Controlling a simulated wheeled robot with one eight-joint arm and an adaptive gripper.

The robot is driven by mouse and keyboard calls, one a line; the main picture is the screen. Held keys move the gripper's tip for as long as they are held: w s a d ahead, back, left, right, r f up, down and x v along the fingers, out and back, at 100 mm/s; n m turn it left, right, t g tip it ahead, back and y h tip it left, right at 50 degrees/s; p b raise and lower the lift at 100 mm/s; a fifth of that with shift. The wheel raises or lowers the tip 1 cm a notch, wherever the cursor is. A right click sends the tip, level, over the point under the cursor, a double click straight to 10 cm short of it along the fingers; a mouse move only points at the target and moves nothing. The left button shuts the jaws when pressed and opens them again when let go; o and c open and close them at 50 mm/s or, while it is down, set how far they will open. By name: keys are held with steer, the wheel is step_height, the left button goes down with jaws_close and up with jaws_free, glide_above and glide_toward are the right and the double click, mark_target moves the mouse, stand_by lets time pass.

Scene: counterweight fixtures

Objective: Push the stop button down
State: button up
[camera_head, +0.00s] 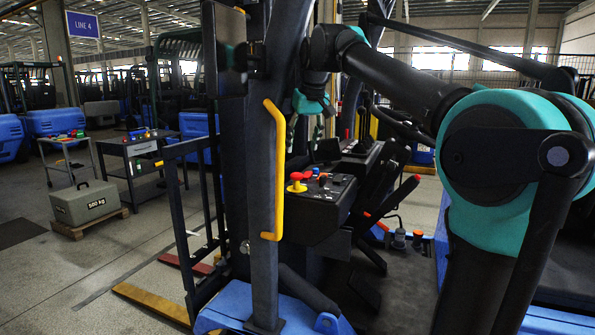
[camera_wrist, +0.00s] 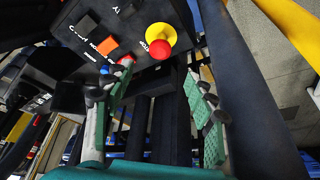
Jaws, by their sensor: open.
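The stop button is a red mushroom cap on a yellow collar (camera_head: 297,182), on the black control console (camera_head: 327,205) of a forklift. In the wrist view the stop button (camera_wrist: 160,44) lies beyond my fingertips, slightly above the gap between them. My gripper (camera_wrist: 158,75) is open and empty, its two green-padded fingers spread apart. No contact between a finger and the stop button shows.
A yellow grab handle (camera_head: 276,170) on a dark post (camera_head: 262,240) stands left of the console. In the wrist view an orange switch (camera_wrist: 107,46) and a small red knob (camera_wrist: 127,60) sit left of the stop button. A grey 500 kg counterweight (camera_head: 85,203) rests on a pallet at left.

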mark_target(297, 173)
steer(key=x, duration=1)
steer(key=shift+c, duration=0.6)
jaws_close()
